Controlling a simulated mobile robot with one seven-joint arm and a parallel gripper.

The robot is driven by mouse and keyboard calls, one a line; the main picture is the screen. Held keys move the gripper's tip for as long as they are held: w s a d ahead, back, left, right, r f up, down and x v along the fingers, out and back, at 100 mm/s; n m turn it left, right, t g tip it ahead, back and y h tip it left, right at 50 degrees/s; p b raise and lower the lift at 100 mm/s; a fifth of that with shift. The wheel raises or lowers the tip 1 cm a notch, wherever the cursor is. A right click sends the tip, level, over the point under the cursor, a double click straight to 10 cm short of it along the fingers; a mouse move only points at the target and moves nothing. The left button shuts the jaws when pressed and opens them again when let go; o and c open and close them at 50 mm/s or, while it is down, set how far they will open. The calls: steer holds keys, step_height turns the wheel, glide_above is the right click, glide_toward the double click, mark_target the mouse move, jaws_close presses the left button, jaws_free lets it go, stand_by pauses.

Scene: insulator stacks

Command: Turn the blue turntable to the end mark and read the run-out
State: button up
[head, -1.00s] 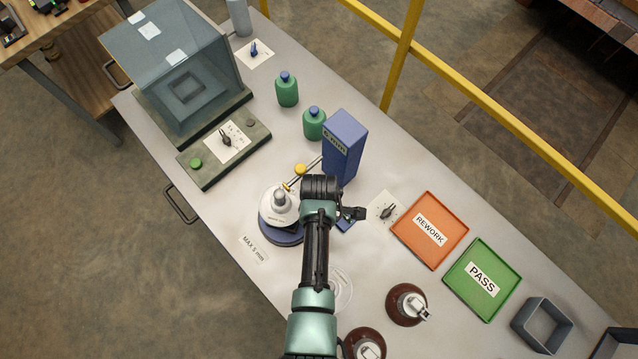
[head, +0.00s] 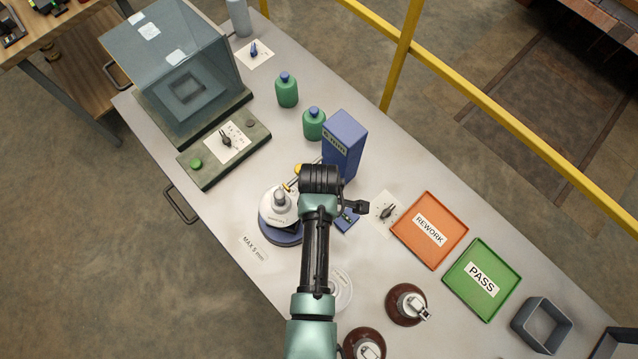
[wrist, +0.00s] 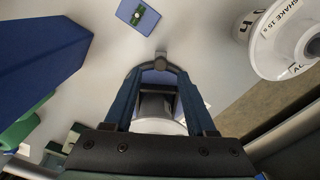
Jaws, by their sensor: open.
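The blue turntable (head: 278,236) stands near the table's front edge in the head view. A white stack with a grey top (head: 279,205) stands on it, with lettering too small to read. My arm covers its right side. My gripper (wrist: 160,72) is open in the wrist view, its two dark blue fingers pointing away from the camera. Grey and whitish surfaces show between them; I cannot tell whether the fingers touch anything. In the head view the fingers are hidden by my wrist. A blue tower (head: 344,148) with a small readout stands behind; the reading is not legible.
A yellow-tipped rod (head: 297,169) lies between tower and turntable. A small blue block (head: 346,220) sits right of my wrist. A white lettered part (head: 342,292) is partly behind my arm. Orange (head: 457,225) and green trays (head: 452,276) lie right. A "MAX 5 mm" label (head: 253,247) lies in front.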

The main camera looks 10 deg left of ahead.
step_height(320, 180, up, 8)
steer(key=shift+r+b, duration=0.25)
steer(key=shift+b, duration=0.05)
steer(key=shift+s, duration=0.1)
